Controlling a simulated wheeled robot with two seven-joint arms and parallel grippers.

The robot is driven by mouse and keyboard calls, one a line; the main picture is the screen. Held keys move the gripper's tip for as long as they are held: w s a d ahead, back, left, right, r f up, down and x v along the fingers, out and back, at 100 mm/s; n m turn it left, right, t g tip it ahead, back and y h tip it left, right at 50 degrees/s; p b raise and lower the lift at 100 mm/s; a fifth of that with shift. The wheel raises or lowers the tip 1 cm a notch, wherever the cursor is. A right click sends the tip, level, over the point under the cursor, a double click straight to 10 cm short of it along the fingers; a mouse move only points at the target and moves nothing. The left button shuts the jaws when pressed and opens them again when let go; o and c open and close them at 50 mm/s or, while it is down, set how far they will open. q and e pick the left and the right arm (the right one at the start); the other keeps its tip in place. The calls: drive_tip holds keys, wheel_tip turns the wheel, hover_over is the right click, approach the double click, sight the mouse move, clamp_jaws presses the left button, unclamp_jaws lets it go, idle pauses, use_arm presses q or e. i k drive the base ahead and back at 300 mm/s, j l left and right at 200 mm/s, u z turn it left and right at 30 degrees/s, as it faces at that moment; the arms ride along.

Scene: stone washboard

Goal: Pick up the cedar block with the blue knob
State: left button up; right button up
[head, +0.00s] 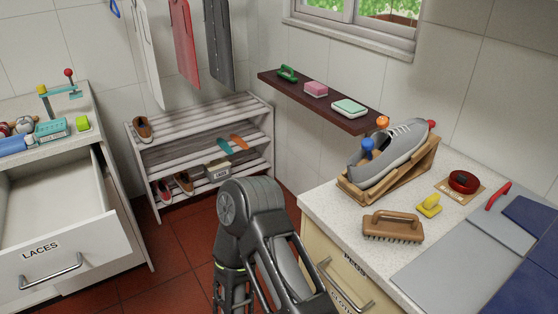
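A blue knob (367,147) stands up at the near left part of a grey sneaker (398,155) on the right counter. The cedar block under this knob cannot be made out. An orange knob (382,122) shows behind the sneaker, and a red knob (432,124) at its far right end. The sneaker rests tilted on a wooden stand (408,175). One of my dark arms rises at the bottom middle, left of the counter and apart from the sneaker. I make out no fingertips of either gripper.
On the counter lie a brown brush (392,226), a yellow-handled tool (429,206), a round red tin (464,182) and a grey slab (450,265). A dark shelf (325,104) hangs behind. At left, the LACES drawer (62,257) stands open. A shoe rack (205,130) stands at the back.

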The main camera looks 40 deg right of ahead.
sight(367, 143)
drive_tip(key=z, duration=2.6)
drive_tip(key=j+z, duration=0.15)
drive_tip(key=z, duration=0.8)
drive_tip(key=k+j+z, duration=0.15)
drive_tip(key=j+z, duration=0.2)
drive_tip(key=k+j+z, duration=0.5)
drive_tip(key=j+z, duration=0.2)
drive_tip(key=k+j, duration=0.5)
